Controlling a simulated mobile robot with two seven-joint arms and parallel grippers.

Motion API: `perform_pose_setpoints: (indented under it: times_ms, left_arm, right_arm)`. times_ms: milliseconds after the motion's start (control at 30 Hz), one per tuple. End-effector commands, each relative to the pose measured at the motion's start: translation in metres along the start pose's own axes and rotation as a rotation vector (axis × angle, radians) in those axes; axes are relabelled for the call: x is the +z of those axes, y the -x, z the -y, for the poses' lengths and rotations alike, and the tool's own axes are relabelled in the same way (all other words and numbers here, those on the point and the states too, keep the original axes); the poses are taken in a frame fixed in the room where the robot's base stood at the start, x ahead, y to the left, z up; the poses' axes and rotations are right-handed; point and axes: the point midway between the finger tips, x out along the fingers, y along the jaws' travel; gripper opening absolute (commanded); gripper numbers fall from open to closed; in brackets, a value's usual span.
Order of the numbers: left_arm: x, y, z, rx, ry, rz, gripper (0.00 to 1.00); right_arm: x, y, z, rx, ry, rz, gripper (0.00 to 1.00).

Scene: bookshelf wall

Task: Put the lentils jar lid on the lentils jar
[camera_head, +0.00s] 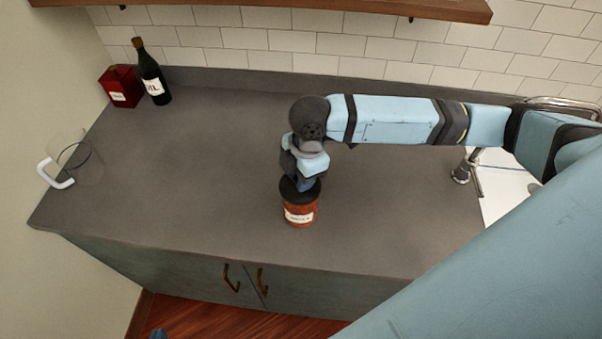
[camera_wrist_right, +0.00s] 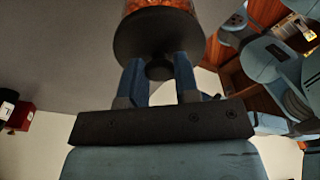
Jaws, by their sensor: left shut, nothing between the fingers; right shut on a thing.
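The lentils jar (camera_head: 300,219) stands upright near the counter's front edge, orange-red inside with a white label. The dark round lentils jar lid (camera_head: 289,193) is at the jar's mouth, looking level. My right gripper (camera_head: 303,184) is above it, shut on the lid's knob. In the right wrist view the blue fingers of this gripper (camera_wrist_right: 159,72) pinch the knob of the lid (camera_wrist_right: 158,33), and the jar (camera_wrist_right: 160,4) shows right against the lid. Whether the lid is fully seated is hard to tell. My left gripper (camera_head: 157,334) barely shows at the bottom edge, shut and empty.
The grey counter (camera_head: 190,170) is clear around the jar. A red box (camera_head: 121,87) and a dark bottle (camera_head: 152,76) stand at the back left. A clear glass vessel with a white handle (camera_head: 62,173) is at the left edge. A sink (camera_head: 508,190) lies right; a wooden shelf (camera_head: 300,5) hangs above.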

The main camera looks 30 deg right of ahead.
Motion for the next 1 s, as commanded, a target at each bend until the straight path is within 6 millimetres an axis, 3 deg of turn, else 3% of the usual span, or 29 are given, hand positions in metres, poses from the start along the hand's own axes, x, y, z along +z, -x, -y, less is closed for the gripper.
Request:
perform_pose_setpoints:
  times_ms: [33, 133, 167, 433, 567, 1000]
  left_arm:
    - [0.0, 0.0, 0.0, 0.0, 0.0, 0.001, 0.0]
    - [0.001, 0.0, 0.0, 0.0, 0.001, 0.001, 0.0]
    - [0.001, 0.0, 0.0, 0.0, 0.001, 0.001, 0.0]
    - [0.001, 0.0, 0.0, 0.0, 0.001, 0.001, 0.0]
    - [0.002, -0.001, 0.0, 0.0, 0.001, 0.001, 0.0]
    - [0.007, -0.004, -0.001, 0.003, 0.002, 0.003, 0.0]
  right_arm:
    - [0.0, 0.0, 0.0, 0.0, 0.0, 0.0, 0.34]
    - [0.0, 0.0, 0.0, 0.0, 0.0, 0.0, 0.57]
    - [0.0, 0.0, 0.0, 0.0, 0.0, 0.0, 0.59]
    - [0.0, 0.001, 0.0, 0.0, 0.0, 0.0, 0.59]
    - [0.0, 0.011, -0.001, 0.002, 0.0, -0.001, 0.59]
    - [0.0, 0.104, -0.001, 0.004, 0.001, 0.0, 0.59]
